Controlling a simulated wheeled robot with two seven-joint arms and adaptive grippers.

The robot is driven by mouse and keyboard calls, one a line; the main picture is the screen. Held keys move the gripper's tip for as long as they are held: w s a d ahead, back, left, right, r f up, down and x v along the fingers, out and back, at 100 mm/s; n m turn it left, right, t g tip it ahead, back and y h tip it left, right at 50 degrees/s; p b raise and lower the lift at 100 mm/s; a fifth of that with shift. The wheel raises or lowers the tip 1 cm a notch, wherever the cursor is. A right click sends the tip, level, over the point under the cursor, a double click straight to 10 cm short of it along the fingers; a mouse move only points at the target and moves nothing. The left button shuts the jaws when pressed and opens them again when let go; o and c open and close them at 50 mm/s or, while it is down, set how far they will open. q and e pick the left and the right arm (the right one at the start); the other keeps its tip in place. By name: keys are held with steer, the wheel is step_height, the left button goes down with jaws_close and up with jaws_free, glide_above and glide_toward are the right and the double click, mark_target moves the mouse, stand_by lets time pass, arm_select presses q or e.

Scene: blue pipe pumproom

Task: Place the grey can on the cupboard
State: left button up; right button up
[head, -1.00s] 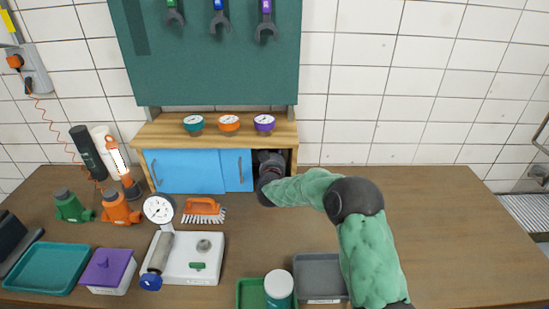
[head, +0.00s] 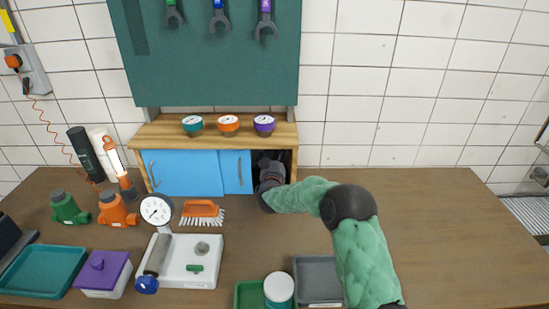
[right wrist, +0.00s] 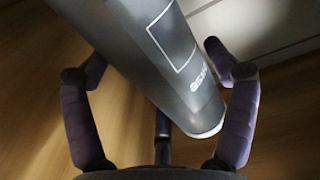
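The grey can (right wrist: 165,55) shows large and tilted in the right wrist view, with white lettering and a pale rim at its lower end. It does not show in the head view. My right gripper (head: 270,168) reaches into the dark open right end of the cupboard (head: 215,136). In the right wrist view its fingers (right wrist: 155,62) are spread, with the can between them and gaps visible on both sides. Two blue doors (head: 183,172) cover the cupboard's left and middle. My left gripper is out of view.
Teal, orange and purple gauges (head: 228,123) stand on the cupboard top. A white plate with a dial gauge (head: 156,211), an orange brush (head: 201,208) and trays (head: 318,279) lie in front. The table's right side is clear.

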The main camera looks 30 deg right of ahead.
steer(key=shift+r, duration=0.1)
stand_by(0.3)
steer(key=shift+s+a+r, duration=0.1)
steer(key=shift+s, duration=0.05)
steer(key=p+v, duration=0.3)
steer(key=v, duration=0.8)
steer(key=shift+s+a, duration=0.2)
steer(key=shift+s, duration=0.1)
stand_by(0.6)
